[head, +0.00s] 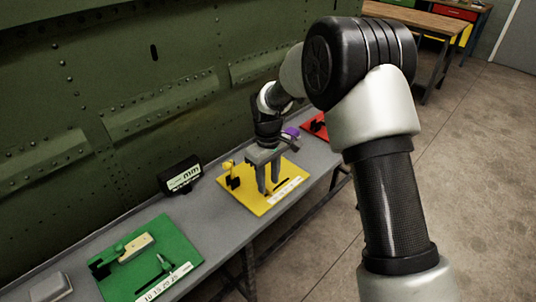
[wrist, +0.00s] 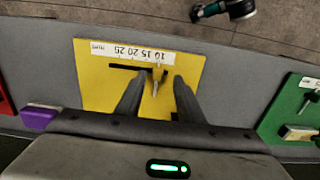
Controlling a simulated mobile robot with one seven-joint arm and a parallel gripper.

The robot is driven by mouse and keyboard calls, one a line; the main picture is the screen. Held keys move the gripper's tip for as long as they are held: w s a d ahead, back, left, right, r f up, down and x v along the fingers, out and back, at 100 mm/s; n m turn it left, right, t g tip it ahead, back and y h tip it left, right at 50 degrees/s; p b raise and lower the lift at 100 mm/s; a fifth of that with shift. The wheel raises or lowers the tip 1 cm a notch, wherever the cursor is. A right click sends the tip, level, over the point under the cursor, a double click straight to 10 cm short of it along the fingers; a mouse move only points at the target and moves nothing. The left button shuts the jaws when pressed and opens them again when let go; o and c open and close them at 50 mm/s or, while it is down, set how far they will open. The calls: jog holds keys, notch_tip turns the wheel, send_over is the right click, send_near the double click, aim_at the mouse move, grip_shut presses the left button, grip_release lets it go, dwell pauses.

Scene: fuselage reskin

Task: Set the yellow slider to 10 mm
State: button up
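The yellow board (head: 238,194) lies on the grey bench, and it also shows in the wrist view (wrist: 95,85). Its white scale strip appears upside down in the wrist view, with 10 at the right end. The yellow slider (wrist: 157,82) stands in the dark slot near the 10 end; its exact reading cannot be told. My gripper (head: 268,188) points down over the board. In the wrist view my gripper (wrist: 159,79) is open, its fingers on either side of the slider with gaps visible. Whether the fingertips reach down to the knob's height is unclear.
A green board (head: 185,240) lies to the left and a red one (head: 316,127) beyond to the right. A black display (head: 180,176) stands behind, near the green fuselage wall (head: 130,80). A purple object (head: 291,132) is beside the yellow board.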

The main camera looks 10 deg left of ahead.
aim_at(268, 188)
notch_tip(268, 188, up, 15)
jog(key=shift+p, duration=0.3)
dwell(0.3)
jog(key=s+d+r+m+t+p, duration=0.3)
jog(key=s+d+r+m, duration=0.2)
jog(key=s+d+r, duration=0.8)
jog(key=s+d+r+m+t+p, duration=0.1)
jog(key=s+d+r+m, duration=0.1)
jog(key=s+d, duration=0.2)
jog(key=s+d+r+m+t+p, duration=0.1)
jog(key=s+d+r+m, duration=0.1)
jog(key=s, duration=0.6)
jog(key=d+m, duration=0.1)
jog(key=d, duration=0.1)
jog(key=shift+s+d+t, duration=0.3)
jog(key=shift+s, duration=0.1)
